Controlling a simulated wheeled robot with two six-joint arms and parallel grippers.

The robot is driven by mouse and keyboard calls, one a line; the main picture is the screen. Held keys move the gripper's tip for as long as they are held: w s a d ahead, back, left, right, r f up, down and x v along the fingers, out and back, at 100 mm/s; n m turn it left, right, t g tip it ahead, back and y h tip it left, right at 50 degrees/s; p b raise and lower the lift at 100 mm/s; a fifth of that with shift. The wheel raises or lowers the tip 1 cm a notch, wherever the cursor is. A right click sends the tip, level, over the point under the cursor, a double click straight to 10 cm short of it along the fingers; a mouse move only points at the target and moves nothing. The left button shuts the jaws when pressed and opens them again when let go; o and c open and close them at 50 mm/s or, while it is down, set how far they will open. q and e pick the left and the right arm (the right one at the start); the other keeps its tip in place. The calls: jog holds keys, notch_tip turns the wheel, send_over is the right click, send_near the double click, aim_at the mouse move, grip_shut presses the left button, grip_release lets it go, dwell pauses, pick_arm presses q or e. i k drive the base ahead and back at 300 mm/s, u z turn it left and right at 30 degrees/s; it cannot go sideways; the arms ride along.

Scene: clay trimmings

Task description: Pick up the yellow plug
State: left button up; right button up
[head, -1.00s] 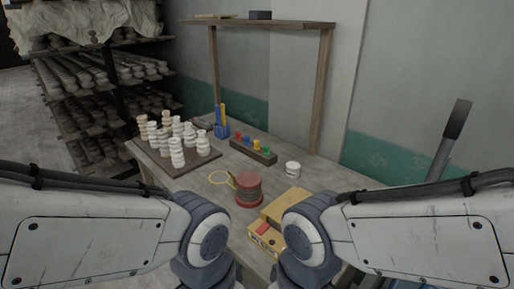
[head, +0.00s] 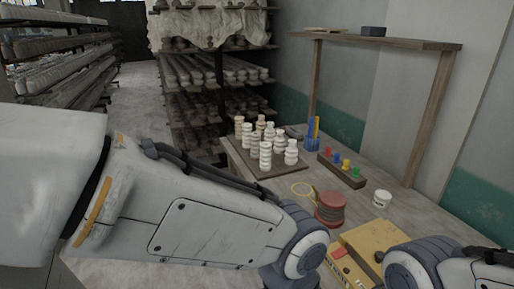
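The yellow plug (head: 346,163) is a small peg standing in a dark wooden rack (head: 350,180) on the table, right of centre in the head view. A red plug (head: 328,153) and a blue plug (head: 337,158) are to its left, and a green plug (head: 355,171) is to its right, all in one row. Parts of both my arms show low in the view, well in front of the rack. Neither gripper's fingers can be seen.
White clay pieces stand on a board (head: 283,171) left of the rack. A blue holder (head: 312,144) stands behind. A red spool (head: 330,208), a white pot (head: 382,198) and a yellow box (head: 368,243) are nearer. A wooden shelf frame (head: 385,42) rises behind the table.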

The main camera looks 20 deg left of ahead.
aim_at(346, 162)
jog(key=u, duration=0.85)
jog(key=i, duration=1)
jog(key=u, duration=0.9)
jog(key=i, duration=1.1)
jog(key=z, duration=0.55)
jog(key=i, duration=0.75)
jog(key=z, duration=1.2)
jog(key=i, duration=0.4)
jog(key=z, duration=0.45)
